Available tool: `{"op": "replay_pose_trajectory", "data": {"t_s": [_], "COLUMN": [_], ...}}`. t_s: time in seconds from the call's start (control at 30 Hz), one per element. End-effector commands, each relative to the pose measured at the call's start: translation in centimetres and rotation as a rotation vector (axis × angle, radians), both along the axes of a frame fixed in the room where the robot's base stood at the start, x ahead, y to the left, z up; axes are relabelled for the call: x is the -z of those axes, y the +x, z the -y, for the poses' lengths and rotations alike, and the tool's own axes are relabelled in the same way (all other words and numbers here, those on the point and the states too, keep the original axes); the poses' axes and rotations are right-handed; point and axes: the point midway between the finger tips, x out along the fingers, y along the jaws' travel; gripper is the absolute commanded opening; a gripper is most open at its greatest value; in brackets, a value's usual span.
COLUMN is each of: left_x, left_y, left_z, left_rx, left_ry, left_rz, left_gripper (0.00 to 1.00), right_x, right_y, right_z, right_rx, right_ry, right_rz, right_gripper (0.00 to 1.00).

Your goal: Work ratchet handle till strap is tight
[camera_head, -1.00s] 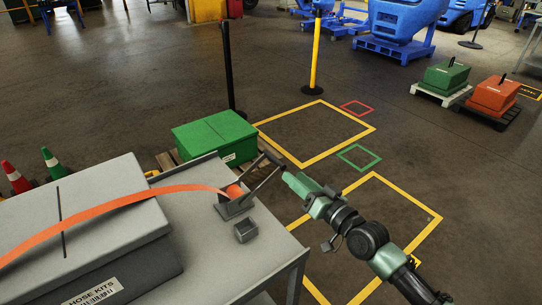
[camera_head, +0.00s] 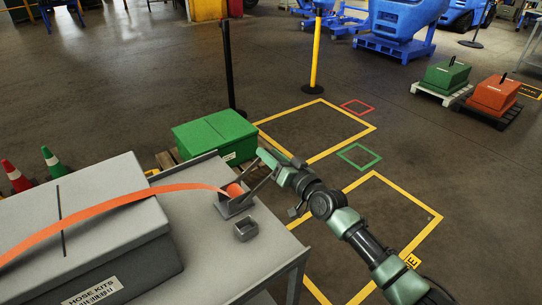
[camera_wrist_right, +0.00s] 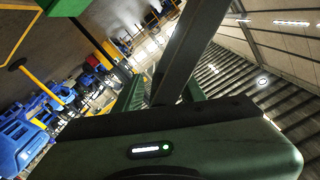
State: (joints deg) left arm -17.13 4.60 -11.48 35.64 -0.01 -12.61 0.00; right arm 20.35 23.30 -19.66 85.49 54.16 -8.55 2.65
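An orange strap (camera_head: 120,202) arches over a grey lidded case (camera_head: 95,215) labelled HOSE KITS and runs into the ratchet (camera_head: 235,200) at the bench's right end. The strap bows up off the lid. An orange roll of strap sits in the ratchet. The ratchet handle (camera_head: 262,184) slants up to the right from it. My right gripper (camera_head: 268,158) is at the handle's upper end and appears shut on it; the fingertips are mostly hidden. In the right wrist view a grey bar (camera_wrist_right: 187,50) rises just beyond my green gripper body. My left gripper is not in view.
A small grey open box (camera_head: 245,229) stands on the grey bench (camera_head: 205,255) near the ratchet. A green crate (camera_head: 215,135) on a pallet and a black post (camera_head: 228,70) stand behind. Taped floor to the right is clear.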

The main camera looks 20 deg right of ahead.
Motion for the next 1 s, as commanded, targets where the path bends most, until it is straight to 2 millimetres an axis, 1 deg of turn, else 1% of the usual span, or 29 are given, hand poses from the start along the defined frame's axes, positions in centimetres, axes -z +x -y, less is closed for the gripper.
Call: {"op": "replay_pose_trajectory", "data": {"t_s": [0.1, 0.13, 0.17, 0.2, 0.23, 0.27, 1.0], "left_x": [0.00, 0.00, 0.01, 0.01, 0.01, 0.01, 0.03], "left_y": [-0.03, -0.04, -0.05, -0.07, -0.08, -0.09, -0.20], "left_z": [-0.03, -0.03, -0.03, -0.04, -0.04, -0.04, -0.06], "left_rx": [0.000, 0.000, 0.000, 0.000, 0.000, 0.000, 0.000], "left_ry": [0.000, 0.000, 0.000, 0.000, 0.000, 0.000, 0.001], "left_rz": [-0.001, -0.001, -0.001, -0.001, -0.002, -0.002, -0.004], "left_gripper": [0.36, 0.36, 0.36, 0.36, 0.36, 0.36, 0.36], "right_x": [0.00, 0.01, 0.01, 0.01, 0.01, 0.01, 0.06], "right_y": [-0.02, -0.03, -0.03, -0.03, -0.03, -0.03, -0.06], "right_z": [-0.01, -0.01, -0.01, -0.01, -0.01, -0.01, 0.01], "right_rx": [0.000, 0.000, 0.000, 0.000, 0.000, 0.000, 0.000], "right_ry": [0.000, 0.000, 0.000, 0.000, 0.000, 0.000, -0.002], "right_rz": [0.000, 0.000, 0.000, 0.000, 0.000, 0.000, 0.000], "right_gripper": [0.40, 0.34, 0.26, 0.15, 0.06, 0.00, 0.00]}}
